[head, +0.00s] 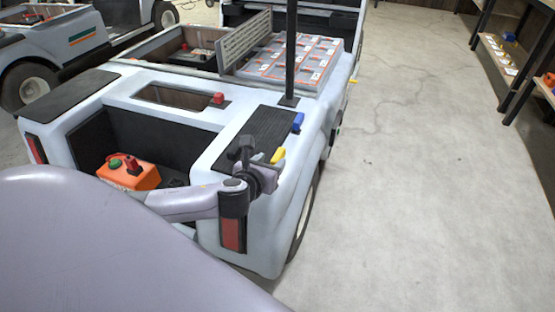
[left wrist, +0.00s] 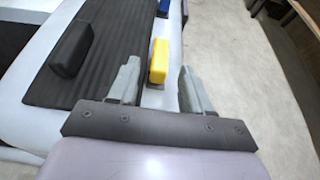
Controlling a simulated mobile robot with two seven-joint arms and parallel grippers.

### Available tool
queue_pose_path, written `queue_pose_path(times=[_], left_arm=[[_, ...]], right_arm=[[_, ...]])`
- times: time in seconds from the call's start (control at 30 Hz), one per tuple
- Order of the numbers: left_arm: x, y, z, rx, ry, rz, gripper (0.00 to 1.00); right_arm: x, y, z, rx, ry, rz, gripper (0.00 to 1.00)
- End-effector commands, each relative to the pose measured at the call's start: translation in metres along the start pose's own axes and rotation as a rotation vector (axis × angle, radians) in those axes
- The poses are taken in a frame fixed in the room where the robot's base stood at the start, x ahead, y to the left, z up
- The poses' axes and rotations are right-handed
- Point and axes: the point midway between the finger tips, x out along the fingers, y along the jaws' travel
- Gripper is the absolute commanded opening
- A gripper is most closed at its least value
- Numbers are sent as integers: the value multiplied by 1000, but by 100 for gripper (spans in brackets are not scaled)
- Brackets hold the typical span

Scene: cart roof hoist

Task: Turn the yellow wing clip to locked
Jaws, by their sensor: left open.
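The yellow wing clip (head: 278,155) sits at the right edge of the white cart's rear deck, beside a black ribbed pad (head: 262,133). In the left wrist view the yellow clip (left wrist: 159,61) stands between and just beyond my two grey fingertips, with its long side running roughly along the fingers. My left gripper (head: 258,160) is open around the line of the clip; a gap shows on both sides and I see no contact. It also shows in the left wrist view (left wrist: 159,72). I cannot read a lock mark. My right gripper is not in view.
A blue clip (head: 298,122) is farther along the same edge. A black block (left wrist: 72,48) stands on the pad, left of the yellow clip. A black post (head: 291,55) rises behind. An orange box (head: 129,174) lies in the rear bay. The floor (head: 420,180) at right is clear.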

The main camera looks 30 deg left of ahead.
Motion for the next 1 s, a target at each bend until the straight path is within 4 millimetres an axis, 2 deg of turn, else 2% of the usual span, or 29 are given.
queue_pose_path(times=[0.2, 0.4, 0.8, 0.83, 0.97, 1.0], left_arm=[[32, -1, -1, -6, -1, 0, 49], [52, -1, -1, -6, 1, -2, 49], [59, -1, 0, -6, 2, -3, 49], [59, -1, 0, -6, 2, -3, 46], [59, -1, 0, -6, 2, -3, 3], [59, -1, 0, -6, 2, -3, 0]], right_arm=[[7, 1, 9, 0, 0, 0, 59], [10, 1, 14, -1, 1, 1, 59], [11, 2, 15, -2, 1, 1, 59], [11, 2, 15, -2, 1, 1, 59], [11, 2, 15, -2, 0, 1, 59], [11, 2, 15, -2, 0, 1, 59]])
